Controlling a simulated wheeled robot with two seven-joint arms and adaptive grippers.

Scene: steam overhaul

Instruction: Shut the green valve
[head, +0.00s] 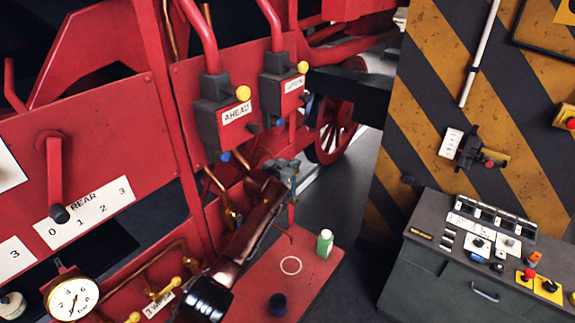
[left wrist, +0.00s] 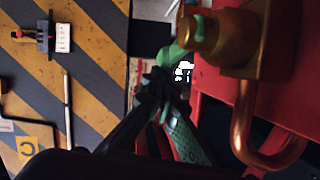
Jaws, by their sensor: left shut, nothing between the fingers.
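My left gripper (head: 286,166) reaches up from the lower middle in the head view, in front of the red machine side. It is shut and empty. In the left wrist view its closed fingertips (left wrist: 160,85) lie close to a green lever (left wrist: 183,38) on a brass valve body (left wrist: 228,42). I cannot tell whether they touch. The lever points left and down from the brass hub. In the head view I cannot make out the green valve; the gripper and arm may hide it. My right gripper is not in view.
A red plate (head: 255,285) below the arm carries a green bottle (head: 325,243) and a dark knob (head: 277,304). A curved copper pipe (left wrist: 275,155) runs below the brass body. A grey console (head: 420,270) stands right.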

